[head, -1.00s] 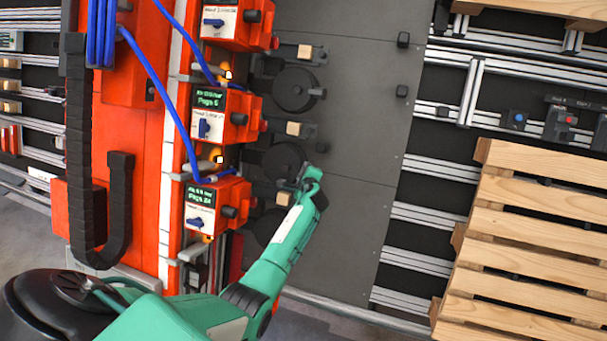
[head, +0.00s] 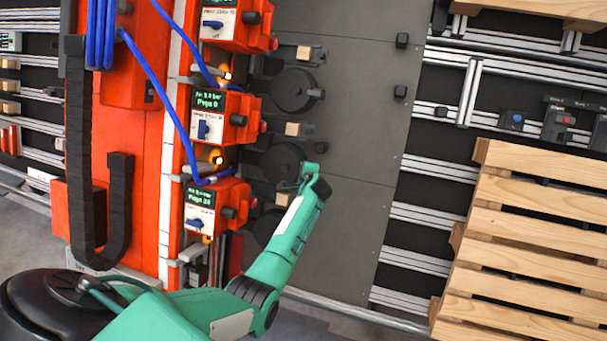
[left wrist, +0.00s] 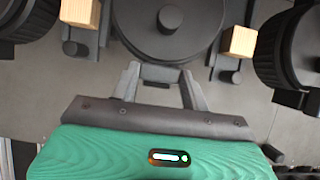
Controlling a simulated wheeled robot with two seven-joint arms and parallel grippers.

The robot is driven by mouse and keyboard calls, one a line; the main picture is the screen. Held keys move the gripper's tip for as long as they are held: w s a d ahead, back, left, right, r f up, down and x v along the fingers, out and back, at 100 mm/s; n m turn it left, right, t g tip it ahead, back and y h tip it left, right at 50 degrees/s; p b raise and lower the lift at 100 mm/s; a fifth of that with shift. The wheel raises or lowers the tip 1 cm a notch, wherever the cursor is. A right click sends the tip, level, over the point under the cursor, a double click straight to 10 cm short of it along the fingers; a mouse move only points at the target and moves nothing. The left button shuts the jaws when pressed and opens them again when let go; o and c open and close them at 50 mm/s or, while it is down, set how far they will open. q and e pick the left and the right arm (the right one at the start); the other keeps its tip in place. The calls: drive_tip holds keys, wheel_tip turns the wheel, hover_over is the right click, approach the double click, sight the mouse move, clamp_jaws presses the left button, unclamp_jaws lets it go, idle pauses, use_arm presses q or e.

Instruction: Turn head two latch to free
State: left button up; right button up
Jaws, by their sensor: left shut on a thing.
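The orange print heads stand in a column in the head view; the middle head (head: 222,117) has a small screen and a blue knob. To the right are black round discs on the dark panel. My left gripper (head: 308,178) is at the right edge of the lower visible disc (head: 283,160). In the left wrist view my left gripper (left wrist: 162,80) has its two grey fingers around a dark latch bar (left wrist: 160,73) at the near rim of the disc (left wrist: 170,35). It is shut on this latch. The latch is mostly hidden in the head view. My right gripper is out of view.
Another disc (head: 293,90) with a side lever sits above. Small wooden blocks (head: 292,129) on brackets sit between the discs. Blue hoses (head: 165,80) run to the heads. A wooden pallet (head: 530,240) stands at the right. The dark panel (head: 365,150) right of my gripper is mostly clear.

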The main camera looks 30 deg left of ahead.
use_arm(q)
drive_tip(key=shift+f, duration=0.1)
drive_tip(key=o, duration=0.7)
drive_tip(key=b+v, duration=0.2)
drive_tip(key=v, duration=1.2)
drive_tip(key=shift+a+f, duration=0.1)
